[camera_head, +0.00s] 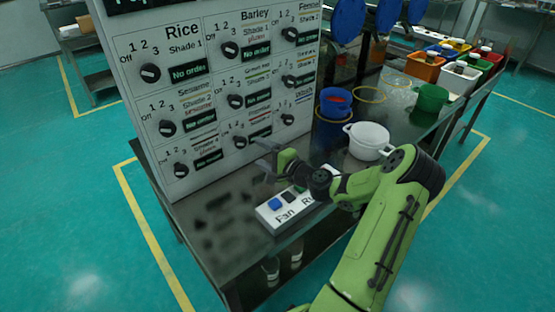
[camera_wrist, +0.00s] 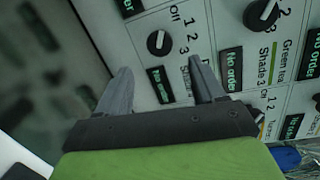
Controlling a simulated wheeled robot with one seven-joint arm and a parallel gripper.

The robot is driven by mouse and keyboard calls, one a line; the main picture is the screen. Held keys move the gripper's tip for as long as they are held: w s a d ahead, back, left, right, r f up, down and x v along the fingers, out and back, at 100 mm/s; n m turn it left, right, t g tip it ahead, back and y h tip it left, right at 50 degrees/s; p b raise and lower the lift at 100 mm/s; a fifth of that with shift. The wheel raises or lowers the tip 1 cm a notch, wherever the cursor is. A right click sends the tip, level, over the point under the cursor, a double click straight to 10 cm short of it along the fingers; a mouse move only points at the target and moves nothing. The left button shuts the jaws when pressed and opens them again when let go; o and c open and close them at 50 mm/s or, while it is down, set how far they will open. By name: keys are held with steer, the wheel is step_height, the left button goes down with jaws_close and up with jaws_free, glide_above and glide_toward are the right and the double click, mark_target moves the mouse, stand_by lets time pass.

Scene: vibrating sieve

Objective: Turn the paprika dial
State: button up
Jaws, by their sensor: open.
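A white control panel (camera_head: 215,20) carries rows of black dials with white pointers. I cannot read the word paprika on any label. The bottom-middle dial (camera_head: 240,142) has a reddish label line beside it. My gripper (camera_head: 263,155) is in front of the panel's lower part, just right of and below that dial. In the wrist view the gripper (camera_wrist: 160,66) is open and empty. A black dial (camera_wrist: 158,42) shows just past the gap between its fingers, apart from them. The Green tea dial (camera_wrist: 262,14) is at the upper right. The right finger partly covers the label area.
A switch box (camera_head: 290,208) with a blue button and the word Fan lies on the dark table (camera_head: 215,225) under my arm. A white pot (camera_head: 368,140), a blue container (camera_head: 335,103) and a green cup (camera_head: 431,98) stand to the right.

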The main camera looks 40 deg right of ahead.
steer(key=s, duration=0.7)
steer(key=shift+s+d+r+p, duration=0.2)
steer(key=shift+r+p, duration=0.1)
steer(key=shift+r, duration=0.1)
steer(key=a+r+n+g+y+p, duration=0.2)
steer(key=a+n+g, duration=0.35)
steer(key=a, duration=0.45)
steer(key=a+r+n+g+y+p, duration=0.2)
steer(key=a+n+g, duration=0.3)
steer(key=a, duration=0.4)
steer(key=s+a+r+n+h+p, duration=0.2)
steer(key=s+a+r+n, duration=0.2)
steer(key=s+r, duration=0.4)
steer(key=s+a+r+n+h+p, duration=0.3)
steer(key=s+r, duration=0.5)
steer(key=s, duration=0.3)
steer(key=shift+s+a+r+n+g+p, duration=0.4)
steer(key=shift+a+n, duration=0.25)
steer(key=shift+n, duration=0.1)
